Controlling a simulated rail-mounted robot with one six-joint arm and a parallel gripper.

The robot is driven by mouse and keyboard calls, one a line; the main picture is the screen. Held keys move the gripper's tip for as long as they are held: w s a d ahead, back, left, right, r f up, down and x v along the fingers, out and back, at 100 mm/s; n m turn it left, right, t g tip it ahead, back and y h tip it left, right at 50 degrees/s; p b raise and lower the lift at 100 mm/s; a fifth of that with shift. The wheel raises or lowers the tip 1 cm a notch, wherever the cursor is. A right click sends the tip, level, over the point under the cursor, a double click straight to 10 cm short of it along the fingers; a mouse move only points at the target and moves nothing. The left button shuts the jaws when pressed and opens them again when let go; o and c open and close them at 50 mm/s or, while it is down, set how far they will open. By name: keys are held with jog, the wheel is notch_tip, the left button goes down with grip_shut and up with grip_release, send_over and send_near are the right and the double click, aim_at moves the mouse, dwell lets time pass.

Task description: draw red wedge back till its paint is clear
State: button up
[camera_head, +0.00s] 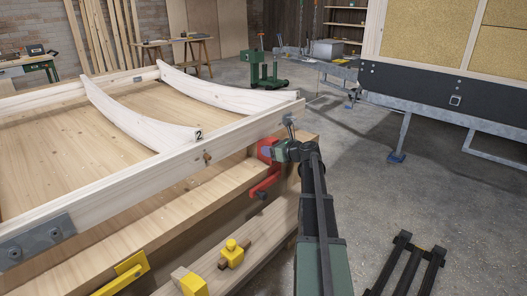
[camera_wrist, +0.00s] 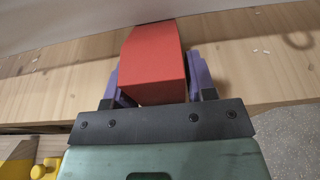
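The red wedge (camera_wrist: 152,62) lies between the two purple finger pads of my gripper (camera_wrist: 158,85) in the wrist view. The pads flank it with no clear gap on either side. Its far end meets the pale timber rail (camera_wrist: 100,12), and whether any of it is inside or under the rail is hidden. In the head view the wedge (camera_head: 265,148) shows as a small red patch at my gripper (camera_head: 273,150), beside the rail's near right end. No separate paint mark can be told on it.
A red clamp-like part (camera_head: 265,186) sits just below on the timber bench beam (camera_head: 165,205). Two curved pale ribs (camera_head: 225,95) cross the frame. Open concrete floor (camera_head: 400,205) lies to the right.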

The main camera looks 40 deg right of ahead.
jog(key=c, duration=0.6)
jog(key=shift+s+d, duration=0.2)
jog(key=shift+s, duration=0.55)
jog(key=shift+s+d, duration=0.15)
jog(key=shift+s, duration=0.55)
jog(key=shift+c, duration=0.2)
jog(key=o, duration=1.2)
jog(key=shift+s, duration=0.1)
jog(key=p+v, duration=0.1)
jog(key=v, duration=0.2)
jog(key=r+p+v, duration=0.1)
jog(key=p+v, duration=0.1)
jog(key=v, duration=0.2)
jog(key=shift+r, duration=0.15)
